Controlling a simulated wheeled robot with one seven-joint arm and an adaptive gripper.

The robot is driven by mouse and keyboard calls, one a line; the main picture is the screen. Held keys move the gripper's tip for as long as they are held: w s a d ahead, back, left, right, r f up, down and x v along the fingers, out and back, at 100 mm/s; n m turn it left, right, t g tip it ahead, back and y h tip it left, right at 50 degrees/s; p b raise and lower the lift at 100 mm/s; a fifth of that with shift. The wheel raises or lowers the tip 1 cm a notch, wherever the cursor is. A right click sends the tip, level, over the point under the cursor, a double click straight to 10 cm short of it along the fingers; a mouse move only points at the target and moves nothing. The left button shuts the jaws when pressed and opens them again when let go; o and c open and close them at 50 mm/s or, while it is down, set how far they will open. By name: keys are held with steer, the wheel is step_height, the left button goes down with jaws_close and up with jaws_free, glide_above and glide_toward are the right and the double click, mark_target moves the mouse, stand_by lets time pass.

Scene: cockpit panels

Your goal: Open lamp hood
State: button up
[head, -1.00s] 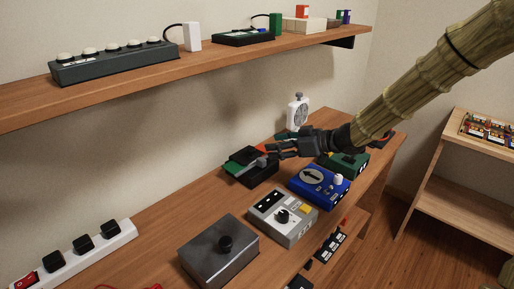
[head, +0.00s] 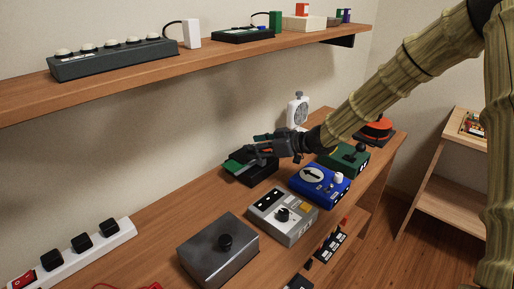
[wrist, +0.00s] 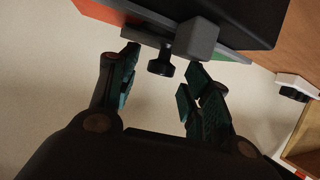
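My gripper (head: 250,151) is over the black box (head: 249,174), which has green and red parts on top, at the back of the table. In the wrist view the gripper (wrist: 160,80) has its fingers apart. A small black knob (wrist: 161,65) on a stem shows in the gap between the fingertips, beside a grey block (wrist: 197,40) on the dark box (wrist: 245,15). I see no finger clearly touching the knob. Which part is the lamp hood is not clear; the gripper and arm hide part of the box in the head view.
A green box (head: 345,160), an orange-red dome (head: 375,128) and a white timer (head: 298,111) stand farther back. A shelf (head: 210,65) runs above.

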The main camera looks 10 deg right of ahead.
jaws_close()
steer(key=shift+r+p, duration=0.25)
steer(key=shift+p, duration=0.35)
